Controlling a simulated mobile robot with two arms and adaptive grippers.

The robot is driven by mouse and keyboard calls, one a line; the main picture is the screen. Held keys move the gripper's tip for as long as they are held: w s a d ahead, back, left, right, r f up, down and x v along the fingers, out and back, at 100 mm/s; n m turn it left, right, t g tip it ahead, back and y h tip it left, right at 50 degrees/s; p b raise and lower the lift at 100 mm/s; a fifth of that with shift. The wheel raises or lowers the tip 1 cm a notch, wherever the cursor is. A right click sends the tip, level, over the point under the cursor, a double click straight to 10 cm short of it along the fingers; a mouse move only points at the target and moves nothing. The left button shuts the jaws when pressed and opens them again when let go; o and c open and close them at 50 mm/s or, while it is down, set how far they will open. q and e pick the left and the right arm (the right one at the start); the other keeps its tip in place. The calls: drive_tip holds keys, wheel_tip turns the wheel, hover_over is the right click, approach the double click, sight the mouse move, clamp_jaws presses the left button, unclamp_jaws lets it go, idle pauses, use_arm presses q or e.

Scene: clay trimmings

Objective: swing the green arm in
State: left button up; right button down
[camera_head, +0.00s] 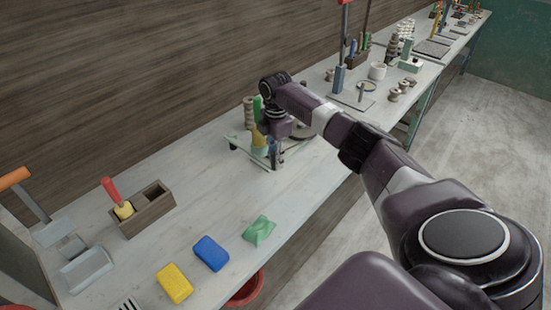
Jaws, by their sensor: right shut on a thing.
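The green arm (257,107) shows as an upright green piece behind my right wrist, over a pale green board (238,141) on the workbench. A yellow cone-shaped thing (258,141) stands on the board beside it. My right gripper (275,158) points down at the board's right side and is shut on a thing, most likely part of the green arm. The wrist and fingers hide the grasp and much of the arm. My left gripper is not in view.
A wooden box (148,213) with a red-handled tool stands at left. Yellow (173,284), blue (211,253) and green (259,230) pieces lie near the front edge. Grey stacked discs (249,112) stand behind the board. The bench between box and board is clear.

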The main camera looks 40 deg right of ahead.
drive_tip(key=c, duration=2)
unclamp_jaws()
drive_tip(key=shift+w+d+r, duration=0.1)
drive_tip(key=shift+d+r, duration=0.1)
drive_tip(key=shift+o, duration=1.3)
drive_tip(key=shift+f, duration=0.15)
wheel_tip(320, 180, up, 12)
drive_tip(key=shift+r, duration=0.1)
